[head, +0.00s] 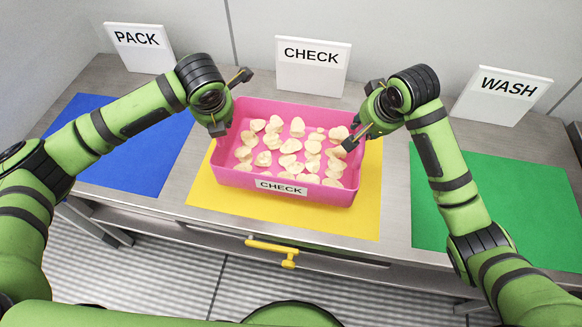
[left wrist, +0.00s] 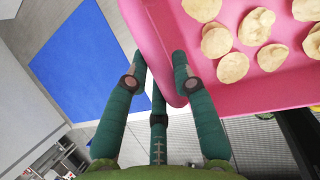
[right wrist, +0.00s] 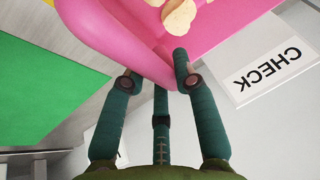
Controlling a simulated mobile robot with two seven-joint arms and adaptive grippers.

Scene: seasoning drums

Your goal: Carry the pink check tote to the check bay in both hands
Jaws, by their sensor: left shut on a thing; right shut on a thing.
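The pink tote (head: 235,181) with a CHECK label on its front is over the yellow mat (head: 350,222), in front of the CHECK sign. It holds several pale, rounded pieces (head: 290,147). I cannot tell whether it rests on the mat or hangs just above it. My left gripper (head: 229,101) is shut on the tote's left wall, which also shows between its fingers in the left wrist view (left wrist: 166,60). My right gripper (head: 359,118) is shut on the tote's right wall, seen between its fingers in the right wrist view (right wrist: 140,50).
A blue mat (head: 125,165) with a PACK sign (head: 138,48) lies left. A green mat (head: 500,210) with a WASH sign (head: 503,95) lies right. The CHECK sign (head: 312,65) stands behind the tote. A yellow handle (head: 272,250) sticks out below the counter's front edge. Both side mats are empty.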

